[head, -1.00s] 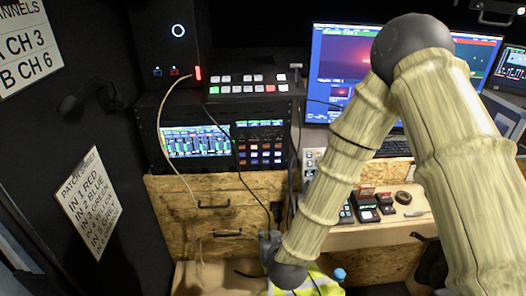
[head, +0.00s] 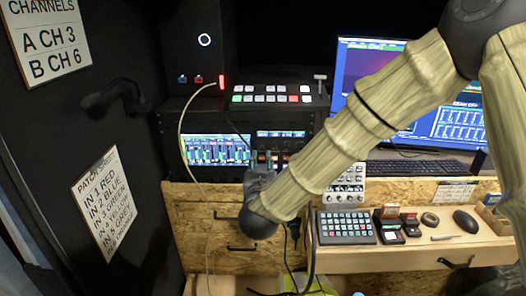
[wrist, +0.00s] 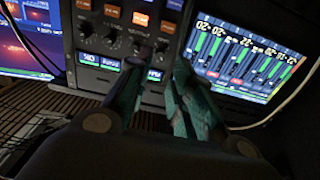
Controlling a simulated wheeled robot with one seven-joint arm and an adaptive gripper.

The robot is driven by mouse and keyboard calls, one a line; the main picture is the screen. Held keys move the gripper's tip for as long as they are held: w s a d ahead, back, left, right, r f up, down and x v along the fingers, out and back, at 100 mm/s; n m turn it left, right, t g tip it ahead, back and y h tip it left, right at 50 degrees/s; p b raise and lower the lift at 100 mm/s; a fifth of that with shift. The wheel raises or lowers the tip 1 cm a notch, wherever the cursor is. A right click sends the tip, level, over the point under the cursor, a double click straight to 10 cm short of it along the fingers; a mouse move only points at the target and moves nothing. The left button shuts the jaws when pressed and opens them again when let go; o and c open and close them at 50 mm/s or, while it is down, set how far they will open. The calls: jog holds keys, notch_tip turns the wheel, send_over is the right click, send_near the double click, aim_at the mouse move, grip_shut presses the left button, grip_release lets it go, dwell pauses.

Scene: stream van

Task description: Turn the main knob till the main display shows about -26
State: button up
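The audio unit has a row of small dark knobs (wrist: 111,38) below orange and white buttons, as the tilted wrist view shows it. One knob (wrist: 162,46) lies just beyond the gap between my fingertips; I cannot tell whether they touch it. I see no label marking the main knob. Small lit readouts (wrist: 108,63) run along the unit's edge, partly covered by my fingers; their figures are not clear. The meter screen (wrist: 245,55) shows green bars and blurred numbers. My gripper (wrist: 158,70) is open, fingers apart. In the head view my gripper (head: 262,165) is at the unit's front, hiding its knobs.
A switcher panel (head: 272,94) sits on top of the rack. A pale cable (head: 181,130) hangs down past the meter screen (head: 215,149). The wooden desk (head: 400,258) at right holds a button pad (head: 346,228), a mouse (head: 465,221) and small items.

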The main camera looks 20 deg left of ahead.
aim_at(262, 149)
jog(key=shift+p+x, duration=0.5)
jog(key=shift+x, duration=2.6)
jog(key=shift+f, duration=0.1)
grip_shut()
